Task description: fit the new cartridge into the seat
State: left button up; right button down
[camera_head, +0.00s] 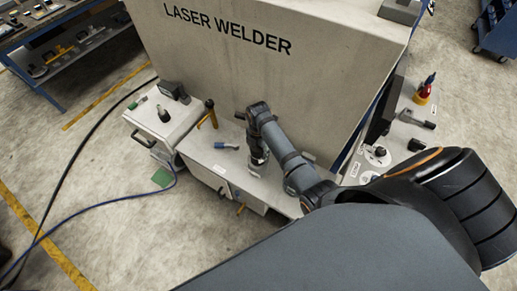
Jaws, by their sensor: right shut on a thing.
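My right gripper (258,156) points down at the bench top (203,157) in front of the welder. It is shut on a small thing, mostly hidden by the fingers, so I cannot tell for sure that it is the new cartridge. A small blue and grey cylindrical piece (226,146) lies on the bench to the left of the gripper, apart from it. The seat cannot be made out; the gripper and arm cover part of the bench. My left gripper is not in view.
The large LASER WELDER cabinet (245,75) stands behind the bench. Cables (90,208) lie on the floor.

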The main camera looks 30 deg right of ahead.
jog(key=shift+c, duration=2.4)
grip_release()
jog(key=shift+o, duration=0.6)
notch_tip(320, 180, up, 12)
